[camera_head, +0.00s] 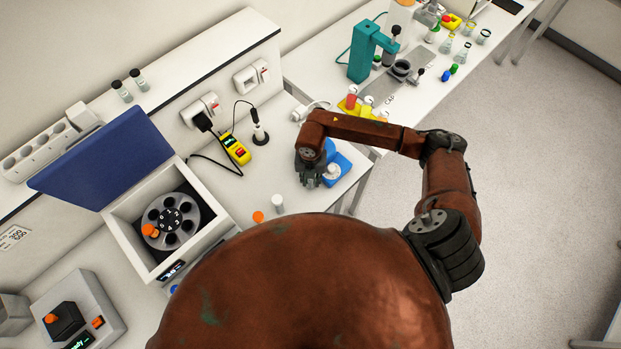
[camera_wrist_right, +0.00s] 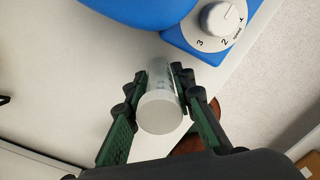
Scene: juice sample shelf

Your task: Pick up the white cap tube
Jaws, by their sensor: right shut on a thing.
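My right gripper (camera_head: 311,178) is beside the blue device in the head view. In the right wrist view my right gripper (camera_wrist_right: 160,100) is shut on a tube with a white cap (camera_wrist_right: 160,112). The tube's clear body runs up and away from the cap, between the two green and black fingers. In the head view the fingers hide this tube. Another small white-capped item (camera_head: 277,203) stands on the bench to the left, next to an orange cap (camera_head: 258,216). My left gripper is not in view.
A blue device with a white dial (camera_wrist_right: 222,20) sits close to the held tube. The open centrifuge (camera_head: 168,218), with an orange-capped tube in its rotor, stands left. A yellow meter (camera_head: 237,149) lies behind. The bench between centrifuge and gripper is mostly clear.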

